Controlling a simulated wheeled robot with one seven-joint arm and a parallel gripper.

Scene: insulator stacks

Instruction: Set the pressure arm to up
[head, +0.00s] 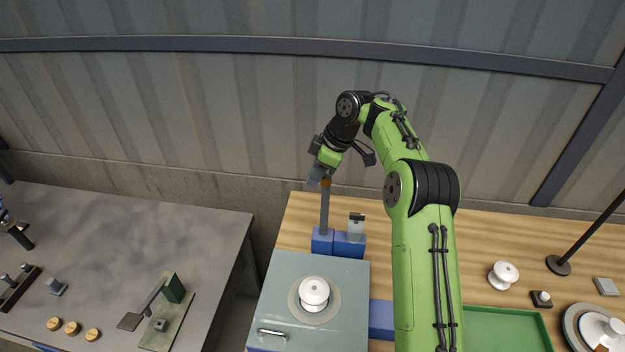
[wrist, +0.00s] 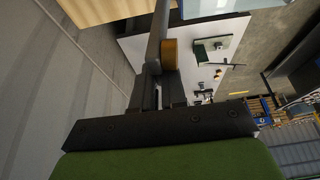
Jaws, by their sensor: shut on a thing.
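The pressure arm (head: 325,210) is a grey bar standing nearly upright from a blue block (head: 322,241) at the back of the grey-green plate (head: 262,300). An orange-brown knob (head: 326,182) sits near its top. My gripper (head: 318,176) is at that top end, shut on the arm beside the knob. In the wrist view my gripper (wrist: 155,92) closes around the grey bar (wrist: 155,38), with the knob (wrist: 170,54) just to the right. The exact finger contact is partly hidden. A white insulator (head: 314,292) sits on a round disc on the plate.
A small grey bracket (head: 356,226) stands right of the pressure arm. On the wooden bench are a white insulator (head: 503,275), a green tray (head: 500,330) and a dark lamp-like stand (head: 559,265). A separate grey table (head: 100,240) with small fixtures stands left, across a gap.

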